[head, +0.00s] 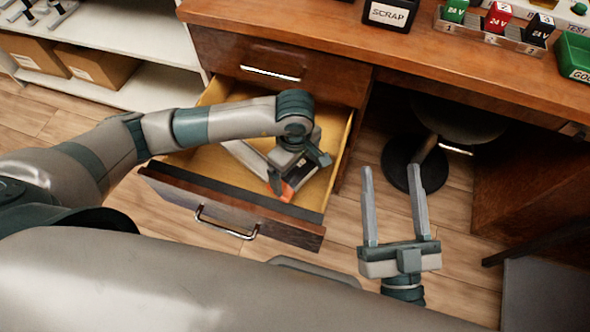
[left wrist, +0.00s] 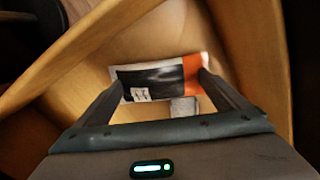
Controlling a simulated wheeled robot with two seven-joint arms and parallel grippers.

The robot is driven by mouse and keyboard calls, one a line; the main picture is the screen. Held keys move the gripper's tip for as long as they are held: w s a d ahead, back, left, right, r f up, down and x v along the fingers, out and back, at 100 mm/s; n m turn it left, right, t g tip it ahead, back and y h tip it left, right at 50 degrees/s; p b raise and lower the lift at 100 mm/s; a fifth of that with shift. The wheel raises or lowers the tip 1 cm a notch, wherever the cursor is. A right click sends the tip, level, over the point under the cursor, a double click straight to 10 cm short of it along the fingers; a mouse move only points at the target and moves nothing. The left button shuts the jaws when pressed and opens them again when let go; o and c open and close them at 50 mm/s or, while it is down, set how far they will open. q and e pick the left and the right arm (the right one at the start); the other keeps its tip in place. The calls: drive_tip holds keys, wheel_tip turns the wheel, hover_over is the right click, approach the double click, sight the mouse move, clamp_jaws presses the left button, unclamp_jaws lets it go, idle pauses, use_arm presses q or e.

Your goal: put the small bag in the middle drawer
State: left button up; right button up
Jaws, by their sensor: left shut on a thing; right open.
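The middle drawer (head: 245,210) is pulled open under the desk, with a pale wooden inside and a metal handle on its front. My left gripper (head: 287,180) reaches down into it. In the left wrist view, its fingers (left wrist: 165,90) are shut on the small bag (left wrist: 160,78), which is dark grey with an orange end, white edges and a small label. The bag's orange end also shows in the head view (head: 287,192), inside the drawer's outline. I cannot tell whether the bag touches the drawer floor. My right gripper (head: 393,195) is open and empty, to the right of the drawer.
A closed drawer (head: 270,72) sits above the open one. The desk top (head: 300,15) holds a black SCRAP bin (head: 390,14), a tray of coloured 24 V blocks (head: 490,36) and a green bin (head: 575,57). A stool (head: 400,165) stands under the desk. A shelf with cardboard boxes (head: 95,65) is at left.

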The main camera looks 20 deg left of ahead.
sight(295, 173)
drive_tip(key=shift+r, duration=0.2)
use_arm(q)
drive_tip(key=shift+f, duration=0.1)
drive_tip(key=o, duration=0.8)
drive_tip(key=shift+c, duration=0.2)
use_arm(e)
drive_tip(key=shift+s+r+t, duration=0.15)
drive_tip(key=shift+r+t, duration=0.1)
drive_tip(key=shift+t, duration=0.05)
use_arm(q)
wheel_tip(295, 173, up, 12)
drive_tip(key=p, duration=0.2)
use_arm(e)
wheel_tip(295, 173, down, 8)
drive_tip(key=w+g+h, duration=0.1)
drive_tip(key=w+g, duration=0.1)
drive_tip(key=g, duration=0.2)
drive_tip(key=shift+d+r+g, duration=0.25)
drive_tip(key=shift+d+g, duration=0.05)
drive_tip(key=shift+d, duration=0.05)
drive_tip(key=shift+w, duration=0.1)
